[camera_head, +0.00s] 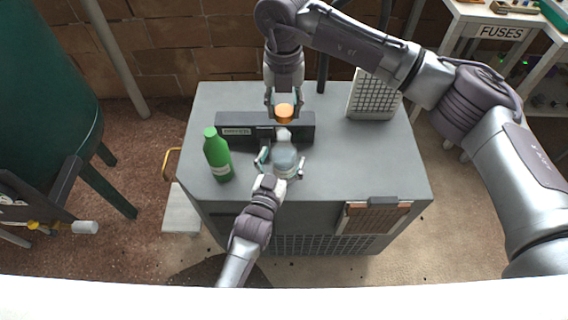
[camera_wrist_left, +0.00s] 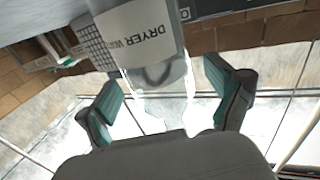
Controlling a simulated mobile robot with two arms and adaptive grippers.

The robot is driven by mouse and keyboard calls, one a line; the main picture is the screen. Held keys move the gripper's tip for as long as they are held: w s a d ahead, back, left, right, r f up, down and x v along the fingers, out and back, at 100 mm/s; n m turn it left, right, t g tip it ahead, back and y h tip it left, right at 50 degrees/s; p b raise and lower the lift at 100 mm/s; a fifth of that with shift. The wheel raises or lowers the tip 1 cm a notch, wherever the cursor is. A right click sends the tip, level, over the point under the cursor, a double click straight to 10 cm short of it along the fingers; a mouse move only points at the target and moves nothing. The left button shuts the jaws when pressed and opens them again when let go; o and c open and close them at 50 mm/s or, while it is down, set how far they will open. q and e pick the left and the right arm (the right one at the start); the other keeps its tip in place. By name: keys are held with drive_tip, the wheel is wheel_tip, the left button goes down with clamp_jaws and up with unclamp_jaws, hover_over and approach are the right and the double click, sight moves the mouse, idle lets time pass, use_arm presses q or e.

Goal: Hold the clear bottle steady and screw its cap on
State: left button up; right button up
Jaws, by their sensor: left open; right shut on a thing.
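The clear bottle (camera_head: 284,158) stands on the grey cabinet top near its front middle. My left gripper (camera_head: 281,166) is open, with its fingers on either side of the bottle. In the left wrist view the bottle (camera_wrist_left: 158,100) shows between the teal-padded fingers of the left gripper (camera_wrist_left: 168,98), with a gap on each side. My right gripper (camera_head: 284,106) comes from the back and is shut on the orange cap (camera_head: 284,114). The cap is held behind the bottle's neck in the head view; its exact height above the neck is hard to tell.
A green bottle (camera_head: 217,156) stands to the left on the cabinet top (camera_head: 360,160). A dark labelled bar (camera_head: 236,125) lies behind the clear bottle. A pale gridded box (camera_head: 372,98) stands at the back right. The right side of the top is clear.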

use_arm(q)
drive_tip(key=shift+w+d, duration=0.15)
drive_tip(key=shift+w, duration=0.25)
clamp_jaws()
use_arm(e)
hover_over(284, 141)
drive_tip(key=shift+f, duration=2.5)
drive_tip(key=shift+f, duration=0.9)
drive_tip(key=shift+f, duration=0.55)
